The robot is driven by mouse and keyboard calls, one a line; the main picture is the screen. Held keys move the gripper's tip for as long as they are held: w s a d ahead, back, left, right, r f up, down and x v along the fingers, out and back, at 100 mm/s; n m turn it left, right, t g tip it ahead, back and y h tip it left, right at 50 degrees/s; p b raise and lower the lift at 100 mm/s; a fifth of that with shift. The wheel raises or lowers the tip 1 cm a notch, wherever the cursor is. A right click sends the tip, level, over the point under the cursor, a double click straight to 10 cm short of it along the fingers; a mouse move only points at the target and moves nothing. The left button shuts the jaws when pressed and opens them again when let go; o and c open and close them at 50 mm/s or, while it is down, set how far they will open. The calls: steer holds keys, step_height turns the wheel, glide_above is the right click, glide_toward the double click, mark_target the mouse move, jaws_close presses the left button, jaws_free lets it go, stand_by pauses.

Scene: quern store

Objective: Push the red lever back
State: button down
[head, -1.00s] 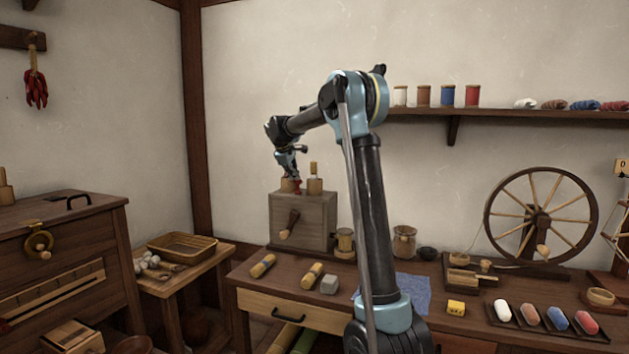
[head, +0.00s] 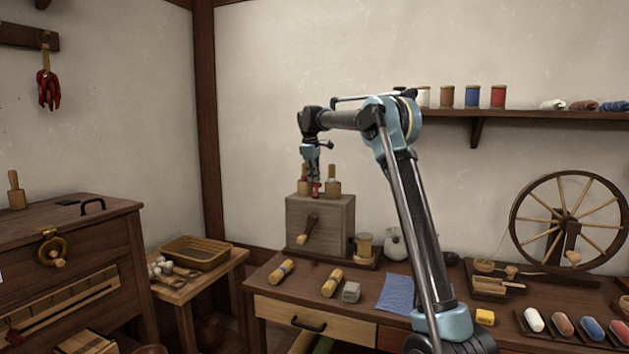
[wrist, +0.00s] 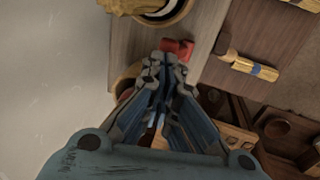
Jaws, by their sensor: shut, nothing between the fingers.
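The red lever (head: 316,188) stands at the top front of a grey wooden box (head: 334,222) on the bench. It also shows in the wrist view as a small red block (wrist: 178,47) just beyond the fingertips. My gripper (head: 314,178) points down over the box, right at the lever. In the wrist view my gripper (wrist: 166,62) has its fingertips together, empty, beside the lever; I cannot tell whether they touch it. The fingers and arm hide part of the lever's base and one wooden peg behind.
A wooden peg (head: 333,181) stands on the box right of the lever; a crank handle (head: 307,229) sticks out of its front. A spool (head: 364,246) stands to the right. Brushes and a grey block (head: 351,292) lie in front. A spinning wheel (head: 570,222) is far right.

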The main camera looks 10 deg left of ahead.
steer(key=shift+r, duration=0.7)
steer(key=shift+s+r, duration=0.1)
steer(key=shift+r, duration=0.4)
steer(key=v, duration=1.2)
steer(key=shift+s+r, duration=0.2)
steer(key=shift+r, duration=0.2)
steer(key=shift+a, duration=0.1)
